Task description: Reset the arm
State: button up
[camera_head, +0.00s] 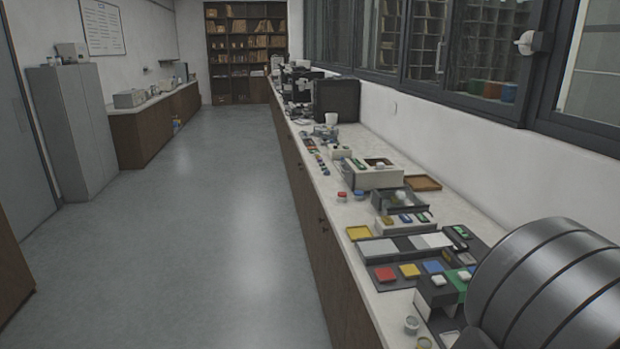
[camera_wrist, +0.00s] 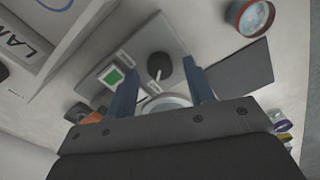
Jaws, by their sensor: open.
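My gripper (camera_wrist: 159,68) shows in the wrist view with its two blue-grey fingers spread apart and nothing held between them. Between and beyond the fingers is a grey panel (camera_wrist: 148,40) with a black knob or lever (camera_wrist: 160,65) and a lit green square button (camera_wrist: 111,76). A round pale metal part (camera_wrist: 166,103) lies behind the fingers, partly hidden by the gripper body. I cannot tell whether the fingers touch anything. In the head view the gripper is out of sight.
A white box with lettering (camera_wrist: 55,40) stands beside the panel, and a red-rimmed round container (camera_wrist: 250,16) is at upper right. In the head view a long counter (camera_head: 320,190) carries trays, boxes and coloured blocks below a windowed wall. The floor (camera_head: 200,240) is clear.

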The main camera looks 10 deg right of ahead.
notch_tip(320, 180, up, 16)
jog(key=r, duration=0.1)
notch_tip(320, 180, down, 18)
jog(key=shift+f, duration=0.1)
jog(key=m, duration=1.1)
jog(key=shift+m, duration=2.3)
jog(key=shift+o, duration=0.4)
